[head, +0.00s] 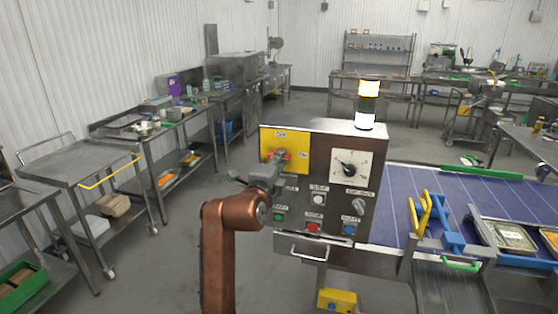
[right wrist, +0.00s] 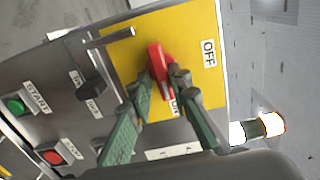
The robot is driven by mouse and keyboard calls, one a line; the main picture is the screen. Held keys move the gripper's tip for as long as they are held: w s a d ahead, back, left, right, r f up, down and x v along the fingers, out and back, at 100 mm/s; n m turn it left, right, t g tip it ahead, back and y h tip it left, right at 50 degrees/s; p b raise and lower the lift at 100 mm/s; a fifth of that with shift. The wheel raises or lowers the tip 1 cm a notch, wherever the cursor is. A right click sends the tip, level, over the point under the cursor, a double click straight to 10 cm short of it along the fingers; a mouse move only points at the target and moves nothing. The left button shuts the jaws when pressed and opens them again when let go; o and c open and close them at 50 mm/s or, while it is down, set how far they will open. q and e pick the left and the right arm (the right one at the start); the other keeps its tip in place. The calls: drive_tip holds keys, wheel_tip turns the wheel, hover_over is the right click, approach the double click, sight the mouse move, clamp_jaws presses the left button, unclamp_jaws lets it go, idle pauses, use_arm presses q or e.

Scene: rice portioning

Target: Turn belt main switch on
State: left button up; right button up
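The control box (head: 340,190) stands in front of me and carries a yellow plate (head: 292,140) with OFF and ON labels. The red rotary main switch (head: 279,155) sits on that plate. My right gripper (head: 268,170) is at the switch. In the right wrist view the red handle (right wrist: 159,62) lies between the tips of my gripper's green-padded fingers (right wrist: 161,78). I cannot tell whether both fingers press on it. The OFF label (right wrist: 208,53) is clear, the ON label is partly hidden by a finger. Which label the handle points to is unclear. My left gripper is out of view.
A signal tower (head: 367,104) stands on the box. The blue belt (head: 470,195) with trays is at right. Steel tables line the left wall.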

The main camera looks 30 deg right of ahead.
drive_tip(key=shift+o, duration=1.2)
drive_tip(key=shift+r, duration=0.1)
drive_tip(key=v, duration=1.2)
